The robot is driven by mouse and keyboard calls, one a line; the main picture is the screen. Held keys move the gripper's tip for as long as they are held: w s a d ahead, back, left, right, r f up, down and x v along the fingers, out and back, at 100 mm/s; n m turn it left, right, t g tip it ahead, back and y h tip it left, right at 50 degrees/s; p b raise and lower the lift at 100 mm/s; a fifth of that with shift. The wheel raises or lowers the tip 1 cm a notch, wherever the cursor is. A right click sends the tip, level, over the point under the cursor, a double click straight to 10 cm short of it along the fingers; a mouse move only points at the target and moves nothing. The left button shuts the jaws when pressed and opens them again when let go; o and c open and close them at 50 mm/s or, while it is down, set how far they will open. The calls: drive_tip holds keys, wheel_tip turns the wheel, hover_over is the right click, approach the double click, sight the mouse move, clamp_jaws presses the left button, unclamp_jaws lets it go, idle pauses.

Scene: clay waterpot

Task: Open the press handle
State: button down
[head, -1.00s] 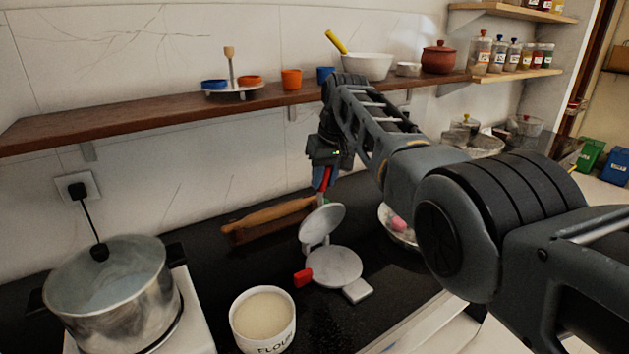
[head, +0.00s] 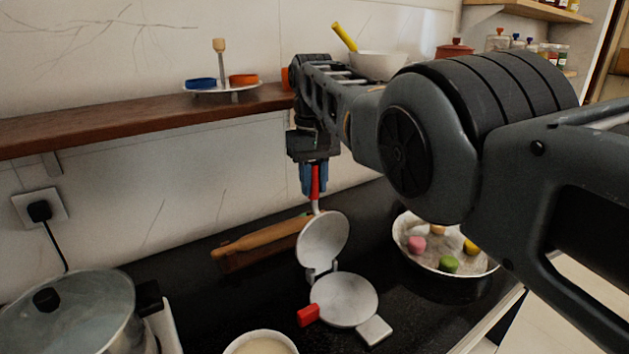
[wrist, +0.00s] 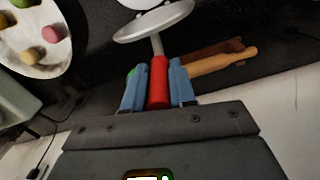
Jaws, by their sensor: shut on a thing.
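The press (head: 345,300) stands on the dark counter with its round upper plate (head: 323,240) swung up, facing the head camera, above the flat round lower plate. A red handle (head: 315,182) sticks up from the upper plate on a light stem. My gripper (head: 313,180) is shut on this red handle, with blue fingers on either side of it. The wrist view shows the handle (wrist: 158,82) between the fingers, with the upper plate (wrist: 153,22) beyond it. A second red grip (head: 308,315) sits at the lower plate's left side.
A wooden rolling pin (head: 262,238) lies behind the press. A bowl of coloured balls (head: 405,245) stands to the right. A lidded pot (head: 75,310) and a pale-filled container (head: 260,343) are at the front left. A wooden shelf (head: 130,115) runs along the wall.

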drive_tip(key=shift+s+f, duration=0.1)
drive_tip(key=shift+f, duration=0.1)
drive_tip(key=c, duration=0.9)
unclamp_jaws()
drive_tip(key=shift+r, duration=0.2)
wheel_tip(320, 180, up, 7)
drive_tip(key=shift+f+p, duration=0.2)
drive_tip(key=shift+p, duration=0.6)
drive_tip(key=shift+r+p, duration=0.55)
drive_tip(key=shift+p, duration=0.05)
drive_tip(key=shift+f, duration=0.1)
